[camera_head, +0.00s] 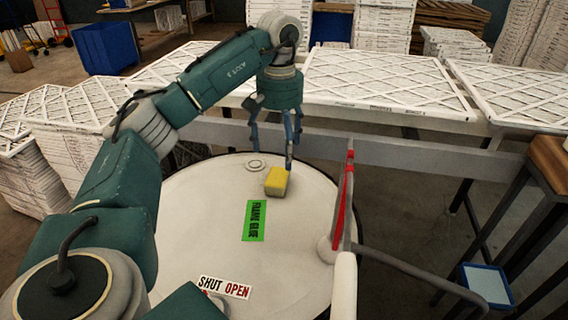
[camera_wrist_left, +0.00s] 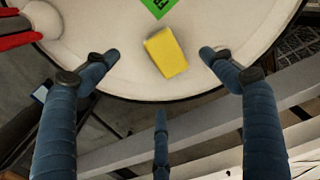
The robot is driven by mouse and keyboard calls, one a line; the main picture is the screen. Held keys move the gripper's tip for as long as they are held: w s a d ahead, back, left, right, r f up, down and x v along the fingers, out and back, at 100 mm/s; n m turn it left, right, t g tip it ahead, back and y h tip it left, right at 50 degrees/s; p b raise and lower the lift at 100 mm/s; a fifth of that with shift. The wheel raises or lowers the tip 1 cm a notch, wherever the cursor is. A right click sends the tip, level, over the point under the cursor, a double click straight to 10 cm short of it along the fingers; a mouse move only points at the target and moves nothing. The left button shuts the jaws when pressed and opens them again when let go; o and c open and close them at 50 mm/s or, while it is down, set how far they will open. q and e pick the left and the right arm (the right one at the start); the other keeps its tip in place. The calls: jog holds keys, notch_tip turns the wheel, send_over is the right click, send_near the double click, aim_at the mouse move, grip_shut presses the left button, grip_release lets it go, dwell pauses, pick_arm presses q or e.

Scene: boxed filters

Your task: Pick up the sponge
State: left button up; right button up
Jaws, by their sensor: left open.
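A yellow sponge (camera_head: 276,181) lies on the white round drum top (camera_head: 185,255), near its far edge. In the left wrist view the sponge (camera_wrist_left: 166,52) sits between and beyond the spread fingers, slightly tilted. My left gripper (camera_head: 275,150) hangs above the far rim of the drum top, just behind the sponge. Its blue fingers are open and empty, also in the left wrist view (camera_wrist_left: 158,75). One finger comes close to the sponge in the head view; I cannot tell if it touches. My right gripper is not in view.
A green label (camera_head: 255,221) and a shut/open sign (camera_head: 225,287) are on the drum top. A red-edged upright part (camera_head: 347,195) stands at its right. A grey beam (camera_head: 400,155) and tables of white filters (camera_head: 385,83) lie behind.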

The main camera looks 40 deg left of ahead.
aim_at(282, 176)
pick_arm(q)
jog(key=shift+w+a+f, duration=0.1)
jog(key=shift+w+f, duration=0.1)
notch_tip(282, 176, down, 4)
jog(key=shift+s+r, duration=0.15)
jog(key=shift+r, duration=0.05)
jog(key=shift+f, duration=0.35)
jog(key=f, duration=0.2)
jog(key=f+p, duration=0.1)
jog(key=f, duration=0.2)
jog(key=shift+w, duration=0.2)
jog(key=shift+f, duration=0.35)
jog(key=c, duration=1.1)
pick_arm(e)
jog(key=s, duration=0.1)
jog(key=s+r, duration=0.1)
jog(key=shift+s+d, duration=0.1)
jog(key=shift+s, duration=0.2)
pick_arm(q)
jog(key=shift+w, duration=0.1)
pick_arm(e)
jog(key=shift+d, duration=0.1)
